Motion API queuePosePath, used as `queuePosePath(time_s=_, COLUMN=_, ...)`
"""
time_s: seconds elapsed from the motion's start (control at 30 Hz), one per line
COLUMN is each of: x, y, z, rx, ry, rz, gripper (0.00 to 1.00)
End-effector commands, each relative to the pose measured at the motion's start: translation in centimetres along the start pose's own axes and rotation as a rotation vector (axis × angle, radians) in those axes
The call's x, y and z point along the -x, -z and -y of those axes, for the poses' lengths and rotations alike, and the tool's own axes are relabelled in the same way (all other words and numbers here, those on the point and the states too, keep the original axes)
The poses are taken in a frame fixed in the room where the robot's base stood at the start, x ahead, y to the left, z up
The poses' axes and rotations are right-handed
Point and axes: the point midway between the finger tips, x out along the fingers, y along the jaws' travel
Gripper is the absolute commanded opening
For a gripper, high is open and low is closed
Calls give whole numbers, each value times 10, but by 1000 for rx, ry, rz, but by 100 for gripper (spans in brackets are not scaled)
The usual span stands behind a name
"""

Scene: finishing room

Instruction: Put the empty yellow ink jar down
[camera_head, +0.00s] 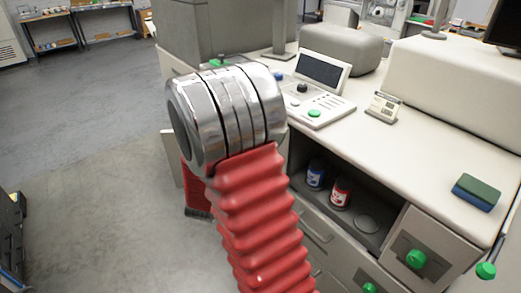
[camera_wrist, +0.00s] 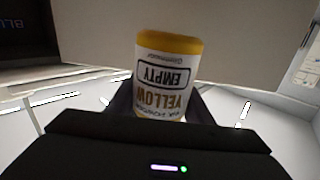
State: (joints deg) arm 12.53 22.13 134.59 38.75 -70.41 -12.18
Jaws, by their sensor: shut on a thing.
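The yellow ink jar (camera_wrist: 165,75) shows upside down in the wrist view, with a white label reading "EMPTY" and "YELLOW" and yellow bands at its ends. My gripper (camera_wrist: 160,112) is shut on it, with dark fingers on both sides of the jar. In the head view, my arm's red ribbed sleeve and metal joint fill the middle and hide the gripper and the jar.
An open shelf (camera_head: 370,238) under the white counter (camera_head: 420,150) holds a blue jar (camera_head: 315,177), a red jar (camera_head: 340,193) and an empty round spot (camera_head: 367,223). A control panel (camera_head: 318,88), a small sign (camera_head: 383,106) and a green-blue sponge (camera_head: 476,192) are on the counter. Open floor (camera_head: 80,130) lies left.

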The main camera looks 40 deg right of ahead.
Motion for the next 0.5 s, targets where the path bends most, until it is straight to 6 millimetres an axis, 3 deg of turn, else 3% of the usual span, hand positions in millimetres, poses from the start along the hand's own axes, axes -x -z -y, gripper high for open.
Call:
queuePosePath(time_s=0.03, x=8, y=5, z=25, rx=0, ry=50, rz=-1, gripper=22)
queuePosePath(time_s=0.2, x=39, y=19, z=96, rx=7, ry=198, rz=0, gripper=22)
queuePosePath(time_s=0.5, x=114, y=42, z=207, rx=23, ry=451, rz=-3, gripper=22)
